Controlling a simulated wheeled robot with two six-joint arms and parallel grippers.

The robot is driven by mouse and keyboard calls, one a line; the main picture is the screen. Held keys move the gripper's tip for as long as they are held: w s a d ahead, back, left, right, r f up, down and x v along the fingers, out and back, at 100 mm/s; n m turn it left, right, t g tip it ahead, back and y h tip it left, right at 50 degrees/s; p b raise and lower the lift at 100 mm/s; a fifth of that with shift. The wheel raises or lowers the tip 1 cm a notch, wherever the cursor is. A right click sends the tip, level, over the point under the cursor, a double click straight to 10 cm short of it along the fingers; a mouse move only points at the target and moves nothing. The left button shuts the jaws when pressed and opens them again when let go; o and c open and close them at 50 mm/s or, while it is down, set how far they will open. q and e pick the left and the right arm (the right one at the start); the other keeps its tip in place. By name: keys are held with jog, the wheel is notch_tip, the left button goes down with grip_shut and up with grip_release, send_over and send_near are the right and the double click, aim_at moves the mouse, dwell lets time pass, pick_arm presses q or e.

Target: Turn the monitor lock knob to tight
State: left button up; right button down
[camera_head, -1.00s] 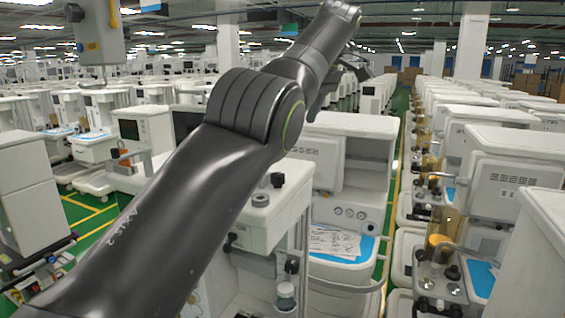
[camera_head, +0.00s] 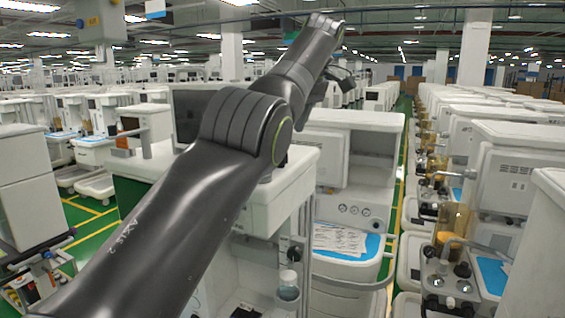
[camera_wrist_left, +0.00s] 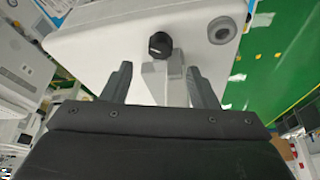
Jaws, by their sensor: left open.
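A black ribbed knob (camera_wrist_left: 160,44), which looks like the monitor lock knob, shows in the left wrist view beside a pale bracket (camera_wrist_left: 160,82) at the edge of a white cart panel (camera_wrist_left: 110,45). My left gripper (camera_wrist_left: 160,78) is open. Its two dark fingers stand apart on either side of the bracket in this view, and the knob lies beyond their tips, apart from them. In the head view my left gripper (camera_head: 338,82) is small and dark at the end of my raised arm. I cannot make out the knob there. My right gripper is not in view.
A round grey fitting (camera_wrist_left: 221,30) sits right of the knob on the panel. In the head view a white cart (camera_head: 290,195) stands partly behind my arm, with another cart with papers on a blue tray (camera_head: 340,240) beside it. Rows of carts flank a green aisle.

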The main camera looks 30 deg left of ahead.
pick_arm(q)
jog(key=b+x, duration=0.3)
jog(key=x, duration=0.2)
jog(key=shift+f, duration=0.25)
jog(key=shift+w+a+f+b, duration=0.1)
jog(key=shift+a+f+b, duration=0.2)
jog(key=shift+f+b, duration=0.25)
jog(key=shift+f, duration=0.15)
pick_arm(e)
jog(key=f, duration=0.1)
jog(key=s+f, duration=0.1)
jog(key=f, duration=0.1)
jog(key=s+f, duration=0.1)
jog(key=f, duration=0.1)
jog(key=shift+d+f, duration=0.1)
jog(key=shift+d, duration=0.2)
